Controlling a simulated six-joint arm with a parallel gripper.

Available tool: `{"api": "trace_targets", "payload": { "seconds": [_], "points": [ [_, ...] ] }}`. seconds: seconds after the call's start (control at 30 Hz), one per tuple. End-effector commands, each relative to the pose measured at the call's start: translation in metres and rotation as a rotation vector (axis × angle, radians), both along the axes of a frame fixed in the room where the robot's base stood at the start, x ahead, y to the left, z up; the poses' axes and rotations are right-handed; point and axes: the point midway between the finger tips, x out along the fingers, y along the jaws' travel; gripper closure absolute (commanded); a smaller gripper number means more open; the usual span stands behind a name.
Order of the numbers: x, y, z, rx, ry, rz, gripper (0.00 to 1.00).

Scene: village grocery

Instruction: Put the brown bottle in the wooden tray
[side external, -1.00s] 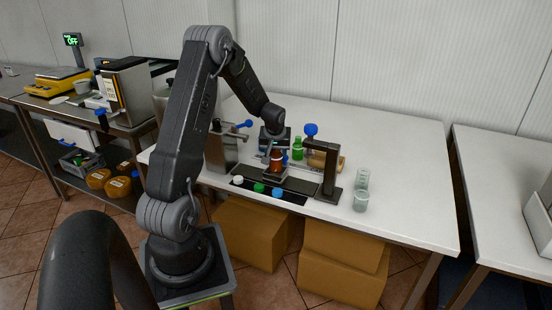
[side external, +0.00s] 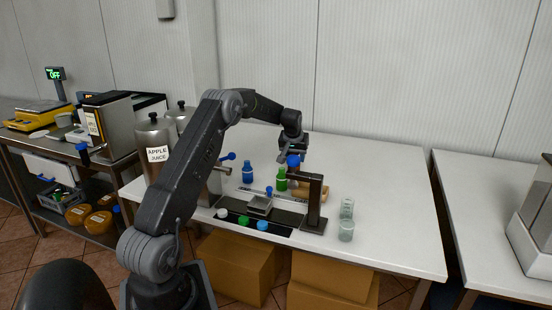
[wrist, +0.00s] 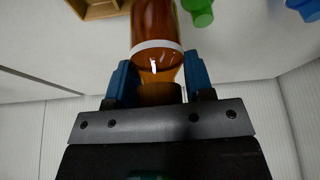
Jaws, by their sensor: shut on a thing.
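My gripper (wrist: 158,85) is shut on the brown bottle (wrist: 155,25), an amber bottle with a white band, seen in the wrist view. In the side view my gripper (side external: 292,150) is raised over the back of the table, behind the dark stand; I cannot clearly make out the bottle there. The wooden tray (side external: 303,193) lies on the table behind the stand, partly hidden by it. A corner of the tray (wrist: 92,12) shows at the top left of the wrist view, beside the bottle.
A green bottle (side external: 281,180) stands left of the tray, and a blue bottle (side external: 247,172) farther left. The table's right side is clear.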

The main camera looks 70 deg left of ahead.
Motion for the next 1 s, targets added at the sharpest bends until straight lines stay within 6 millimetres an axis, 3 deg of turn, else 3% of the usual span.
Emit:
{"api": "trace_targets", "payload": {
  "seconds": [0.1, 0.3, 0.47, 1.0],
  "points": [
    [0.024, 0.000, -0.008, 0.000, -0.003, -0.046, 0.80],
    [0.040, -0.002, -0.013, 0.000, -0.005, -0.083, 0.80],
    [0.041, -0.002, -0.021, -0.001, -0.004, -0.087, 0.80],
    [0.041, -0.002, -0.074, -0.002, -0.004, -0.084, 0.80]
  ]
}}
